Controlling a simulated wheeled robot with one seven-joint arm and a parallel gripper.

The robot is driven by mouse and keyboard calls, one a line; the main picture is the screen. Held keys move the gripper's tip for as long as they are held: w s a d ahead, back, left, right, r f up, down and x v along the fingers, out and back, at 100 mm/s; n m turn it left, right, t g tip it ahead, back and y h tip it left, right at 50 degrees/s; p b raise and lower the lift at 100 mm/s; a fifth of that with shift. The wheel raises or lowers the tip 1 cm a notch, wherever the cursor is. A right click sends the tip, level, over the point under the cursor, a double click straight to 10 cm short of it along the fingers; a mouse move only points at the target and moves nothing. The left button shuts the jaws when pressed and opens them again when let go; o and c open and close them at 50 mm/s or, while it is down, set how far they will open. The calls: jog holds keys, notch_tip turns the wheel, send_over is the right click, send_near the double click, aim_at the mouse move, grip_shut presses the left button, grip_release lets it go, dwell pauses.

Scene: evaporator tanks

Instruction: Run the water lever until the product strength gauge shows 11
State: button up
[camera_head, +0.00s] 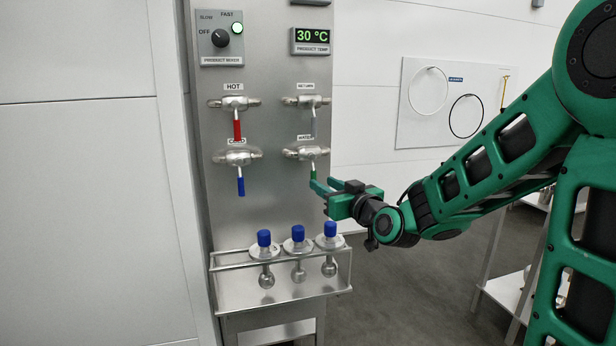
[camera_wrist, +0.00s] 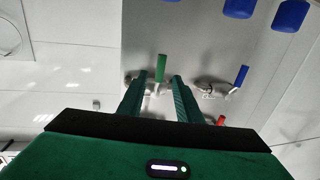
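The water lever (camera_head: 313,172) is the lower right valve on the steel panel, with a green handle hanging down. My gripper (camera_head: 322,184) is at this handle, reaching in from the right. In the wrist view the green handle (camera_wrist: 161,68) shows between the two spread fingertips of my gripper (camera_wrist: 159,77), with gaps on both sides. I cannot tell whether a finger touches it. No product strength gauge can be read; a display (camera_head: 310,2) at the top edge is cut off, and the readable one (camera_head: 311,36) is product temp, 30 °C.
The red hot lever (camera_head: 237,130) and a blue lever (camera_head: 241,186) hang to the left; the return valve (camera_head: 305,101) is above the water lever. A steel tray (camera_head: 280,290) with blue-capped fittings (camera_head: 298,233) sits below. The mixer knob (camera_head: 220,38) is upper left.

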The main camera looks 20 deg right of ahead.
jog(key=w, duration=0.3)
jog(key=w+a, duration=0.1)
jog(key=w, duration=0.3)
jog(key=w+a, duration=0.1)
jog(key=w, duration=0.2)
jog(key=shift+w+r, duration=0.1)
jog(key=shift+w, duration=0.2)
grip_shut()
jog(key=shift+d, duration=0.15)
